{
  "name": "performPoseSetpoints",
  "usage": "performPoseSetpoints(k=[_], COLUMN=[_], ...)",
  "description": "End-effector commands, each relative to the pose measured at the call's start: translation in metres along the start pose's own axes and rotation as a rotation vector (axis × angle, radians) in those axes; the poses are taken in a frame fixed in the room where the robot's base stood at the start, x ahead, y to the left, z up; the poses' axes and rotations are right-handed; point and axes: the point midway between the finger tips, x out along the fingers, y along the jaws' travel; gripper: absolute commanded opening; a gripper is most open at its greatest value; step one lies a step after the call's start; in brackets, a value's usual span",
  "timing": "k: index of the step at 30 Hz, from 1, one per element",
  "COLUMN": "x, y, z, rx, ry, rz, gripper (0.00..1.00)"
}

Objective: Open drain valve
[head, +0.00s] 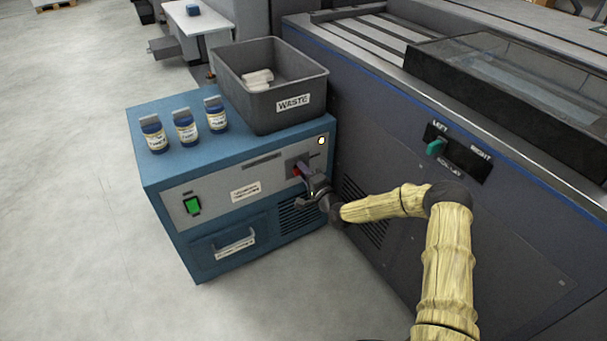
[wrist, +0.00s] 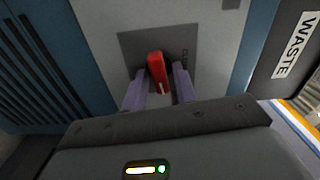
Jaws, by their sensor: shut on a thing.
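The drain valve shows as a red handle (wrist: 157,72) on a dark square plate (wrist: 128,47) in the wrist view. In the head view the red handle (head: 297,171) is a small patch on the front of the blue cabinet, at its upper right. My gripper (wrist: 160,84) has one finger on each side of the handle and is shut on it. In the head view my gripper (head: 305,180) reaches the valve from the right and hides part of it. Lettering beside the handle is partly covered by a finger.
The blue cabinet (head: 160,183) carries several ink bottles (head: 185,128) and a grey waste bin (head: 292,112) on top. A green switch (head: 192,205) and a drawer handle (head: 234,244) are on its front. A dark machine (head: 400,130) stands close on the right. The floor at left is clear.

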Motion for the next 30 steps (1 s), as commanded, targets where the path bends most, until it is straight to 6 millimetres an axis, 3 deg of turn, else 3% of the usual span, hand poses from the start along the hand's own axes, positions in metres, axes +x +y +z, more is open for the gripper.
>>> performPoseSetpoints(k=[9,23,24,30], x=[-0.0003,-0.0003,-0.0003,-0.0001], y=[0.0018,0.0018,0.0018,0.0013], z=[-0.0007,-0.0008,-0.0008,-0.0004], rx=[0.121,0.134,0.134,0.133], ry=[0.002,0.002,0.002,0.001], rz=[0.002,0.002,0.002,0.001], gripper=[0.06,0.06,0.36,0.36])
